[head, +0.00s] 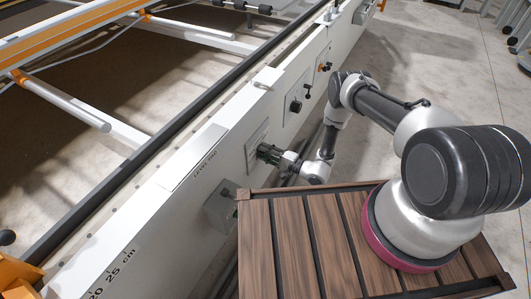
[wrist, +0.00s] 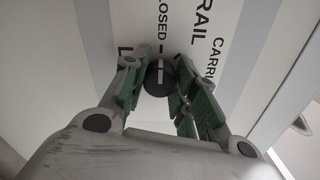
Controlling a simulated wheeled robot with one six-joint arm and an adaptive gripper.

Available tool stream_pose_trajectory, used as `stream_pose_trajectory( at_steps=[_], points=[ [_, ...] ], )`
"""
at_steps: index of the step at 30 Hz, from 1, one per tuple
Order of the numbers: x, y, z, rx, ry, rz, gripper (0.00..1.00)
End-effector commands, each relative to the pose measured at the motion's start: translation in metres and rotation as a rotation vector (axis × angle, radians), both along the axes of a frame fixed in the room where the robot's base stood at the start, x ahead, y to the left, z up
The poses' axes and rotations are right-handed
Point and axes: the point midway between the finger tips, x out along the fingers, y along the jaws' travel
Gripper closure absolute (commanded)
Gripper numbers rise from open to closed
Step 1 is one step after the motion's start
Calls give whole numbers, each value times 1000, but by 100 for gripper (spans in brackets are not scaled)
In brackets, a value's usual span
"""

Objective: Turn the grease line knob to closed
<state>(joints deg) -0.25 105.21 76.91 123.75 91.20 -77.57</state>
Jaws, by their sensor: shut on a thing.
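The knob (wrist: 160,76) is round and dark with a white line across its face. It sits on a pale label plate (wrist: 195,25) with the words RAIL and CLOSED and other text partly cut off. The knob's white line runs up the picture, roughly in line with a short dark mark beside the word CLOSED. My gripper (wrist: 157,80) is shut on the knob, its green-padded fingers on either side of it. In the head view my gripper (head: 270,153) is at the panel on the white rail side and hides the knob.
The long white rail side (head: 228,170) carries other dark knobs (head: 296,105) and small controls (head: 325,67) farther along. A slatted wooden deck (head: 290,240) lies under my arm. Open floor is at the right.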

Motion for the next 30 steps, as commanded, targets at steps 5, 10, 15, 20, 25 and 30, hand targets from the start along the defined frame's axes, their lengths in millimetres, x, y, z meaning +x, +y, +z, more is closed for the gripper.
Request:
stream_pose_trajectory(
  at_steps=[5,10,15,20,25,30],
  points=[
    [-1,-1,-2,-3,2,-3,96],
    [-1,-1,-2,-3,2,-3,96],
    [0,-1,-1,-2,1,-2,49],
    [0,-1,-1,-1,1,-2,49],
    [-2,-3,-1,-1,1,-3,49],
    [-15,-24,-1,0,4,-6,49]
  ],
)
